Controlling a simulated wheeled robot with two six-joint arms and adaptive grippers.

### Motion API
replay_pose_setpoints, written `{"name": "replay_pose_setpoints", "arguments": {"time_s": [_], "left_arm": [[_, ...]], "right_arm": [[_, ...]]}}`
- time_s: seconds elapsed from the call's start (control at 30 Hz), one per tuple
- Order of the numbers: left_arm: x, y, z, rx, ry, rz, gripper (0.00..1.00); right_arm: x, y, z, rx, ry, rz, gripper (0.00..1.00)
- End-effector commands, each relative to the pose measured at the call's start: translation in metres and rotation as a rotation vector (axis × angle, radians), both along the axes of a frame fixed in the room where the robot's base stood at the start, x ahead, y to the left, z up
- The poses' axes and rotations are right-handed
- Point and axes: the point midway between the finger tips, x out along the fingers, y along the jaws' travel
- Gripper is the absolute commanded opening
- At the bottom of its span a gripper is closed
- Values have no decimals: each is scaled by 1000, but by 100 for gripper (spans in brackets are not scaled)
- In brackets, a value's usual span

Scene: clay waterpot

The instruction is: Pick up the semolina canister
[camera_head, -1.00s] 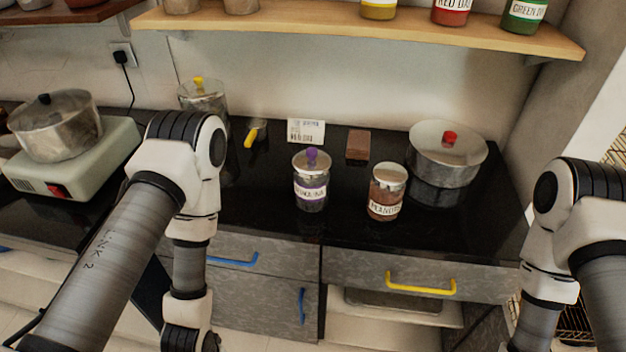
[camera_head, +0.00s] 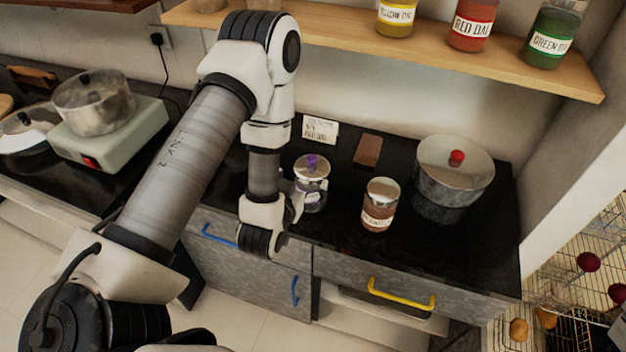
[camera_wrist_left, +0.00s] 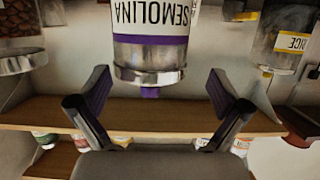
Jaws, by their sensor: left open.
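The semolina canister (camera_head: 314,196) stands upright on the black counter. It is a clear jar with a metal lid and purple knob, and its near left side is partly hidden by my left arm. In the left wrist view the canister (camera_wrist_left: 150,55) appears upside down, its SEMOLINA label readable. My left gripper (camera_wrist_left: 159,76) is open there, its two fingers spread either side of the lid and knob. I cannot tell whether they touch. In the head view the left gripper (camera_head: 294,206) is close beside the canister, mostly hidden by the wrist. My right gripper is not in view.
A jar of brown contents (camera_head: 379,207) stands right of the canister. Behind are a white label card (camera_head: 320,130), a brown block (camera_head: 367,151) and a red-knobbed pot (camera_head: 454,172). A shelf (camera_head: 400,57) with dal jars overhangs the counter. A pot (camera_head: 95,105) sits on a stove at left.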

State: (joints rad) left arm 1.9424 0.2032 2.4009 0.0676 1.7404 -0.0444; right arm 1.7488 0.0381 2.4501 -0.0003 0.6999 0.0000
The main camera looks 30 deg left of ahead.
Motion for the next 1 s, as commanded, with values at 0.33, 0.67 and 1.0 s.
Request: {"name": "replay_pose_setpoints", "arguments": {"time_s": [0.33, 0.67, 1.0], "left_arm": [[40, 11, -6, 1, 1, 0, 100], [40, 11, -6, 0, 1, -1, 26], [42, 11, -2, 0, -2, -1, 20]], "right_arm": [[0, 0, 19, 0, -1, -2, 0], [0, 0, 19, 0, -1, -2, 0], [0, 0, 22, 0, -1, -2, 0]]}}
